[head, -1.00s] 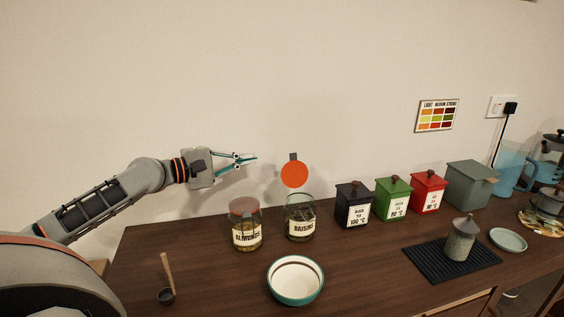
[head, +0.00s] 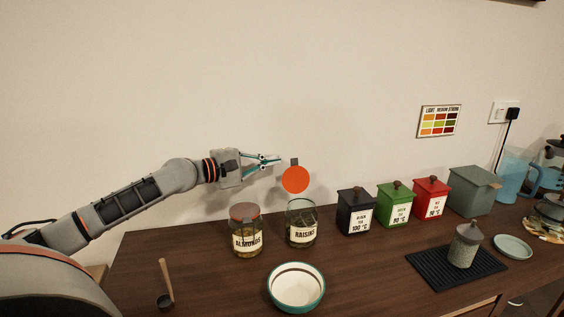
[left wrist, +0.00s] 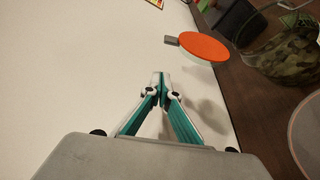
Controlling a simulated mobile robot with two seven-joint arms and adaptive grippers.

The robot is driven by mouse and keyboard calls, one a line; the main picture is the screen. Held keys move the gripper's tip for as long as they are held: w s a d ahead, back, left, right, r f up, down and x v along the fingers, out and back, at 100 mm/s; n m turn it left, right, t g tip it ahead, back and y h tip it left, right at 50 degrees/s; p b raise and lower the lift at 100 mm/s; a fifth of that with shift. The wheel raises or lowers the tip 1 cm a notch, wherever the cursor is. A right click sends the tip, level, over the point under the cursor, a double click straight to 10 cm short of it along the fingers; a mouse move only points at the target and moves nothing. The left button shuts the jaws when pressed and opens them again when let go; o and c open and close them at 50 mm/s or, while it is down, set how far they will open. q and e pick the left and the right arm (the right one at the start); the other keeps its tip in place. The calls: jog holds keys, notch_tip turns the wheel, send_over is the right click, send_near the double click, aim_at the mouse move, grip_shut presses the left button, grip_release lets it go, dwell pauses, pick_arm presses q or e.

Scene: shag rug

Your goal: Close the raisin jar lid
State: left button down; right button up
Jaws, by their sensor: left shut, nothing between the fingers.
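The raisin jar (head: 302,222) is a glass jar labelled RAISINS on the wooden counter; it also shows in the left wrist view (left wrist: 285,62). Its round orange lid (head: 295,180) stands open, upright above the jar's back rim; the lid also shows in the left wrist view (left wrist: 203,49). My left gripper (head: 279,160) is shut and empty, in the air above and just left of the lid. In the left wrist view the fingertips (left wrist: 159,76) meet, apart from the lid. My right gripper is not in view.
A closed almonds jar (head: 247,240) stands left of the raisin jar. A white-and-teal bowl (head: 296,287) is in front. Black (head: 355,211), green (head: 395,204) and red (head: 431,198) tea boxes stand to the right. The wall (head: 200,80) is close behind.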

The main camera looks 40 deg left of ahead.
aim_at(295, 176)
pick_arm(q)
jog(key=shift+d+r+p, duration=0.25)
jog(key=shift+d+p, duration=0.4)
jog(key=shift+d, duration=0.35)
jog(key=shift+d+r+p, duration=0.2)
jog(key=shift+d+p, duration=0.45)
jog(key=shift+d, duration=0.3)
jog(key=shift+s, duration=0.1)
